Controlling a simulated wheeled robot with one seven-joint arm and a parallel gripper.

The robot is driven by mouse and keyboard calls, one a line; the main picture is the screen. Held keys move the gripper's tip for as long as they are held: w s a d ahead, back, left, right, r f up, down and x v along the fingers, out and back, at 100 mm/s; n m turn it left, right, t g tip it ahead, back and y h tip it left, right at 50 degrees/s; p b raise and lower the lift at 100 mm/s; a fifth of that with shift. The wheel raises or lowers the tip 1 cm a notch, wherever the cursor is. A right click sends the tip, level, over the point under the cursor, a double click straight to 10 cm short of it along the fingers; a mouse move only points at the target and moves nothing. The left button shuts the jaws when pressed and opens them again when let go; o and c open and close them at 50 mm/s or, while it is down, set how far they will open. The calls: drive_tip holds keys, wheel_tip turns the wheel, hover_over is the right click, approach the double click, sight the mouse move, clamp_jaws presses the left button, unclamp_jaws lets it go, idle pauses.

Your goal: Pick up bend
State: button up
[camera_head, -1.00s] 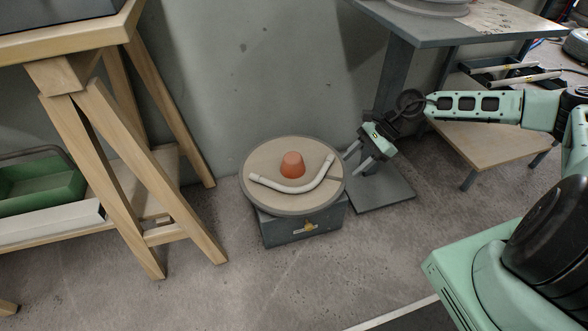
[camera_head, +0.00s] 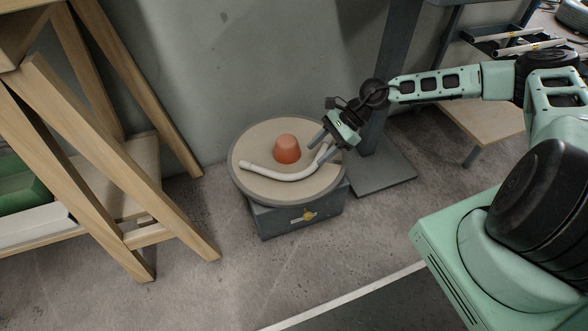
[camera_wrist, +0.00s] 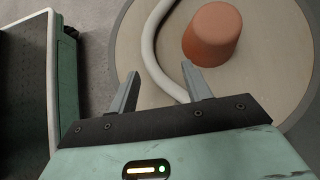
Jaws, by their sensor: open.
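The bend (camera_head: 285,174) is a pale curved pipe lying on a round turntable (camera_head: 250,188) on a grey base. It curves around the front of an orange-red tapered cup (camera_head: 287,149). My gripper (camera_head: 317,149) is open at the right side of the turntable, near the bend's right end, and partly hides that end. In the wrist view, the bend (camera_wrist: 150,45) runs down from the top to near the right finger. My fingertips (camera_wrist: 161,82) are apart with nothing held between them. The cup (camera_wrist: 212,36) stands beyond the right finger.
A wooden trestle (camera_head: 110,170) with a green bin (camera_head: 20,185) stands at the left. A grey post on a flat foot plate (camera_head: 385,172) stands right of the turntable. A low wooden shelf (camera_head: 475,125) is further right. The floor in front is clear.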

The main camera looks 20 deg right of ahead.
sight(301, 167)
drive_tip(key=shift+b+x, duration=2.2)
drive_tip(key=shift+x, duration=1.35)
drive_tip(key=shift+s+a+r, duration=0.15)
drive_tip(key=shift+a+r, duration=0.05)
clamp_jaws()
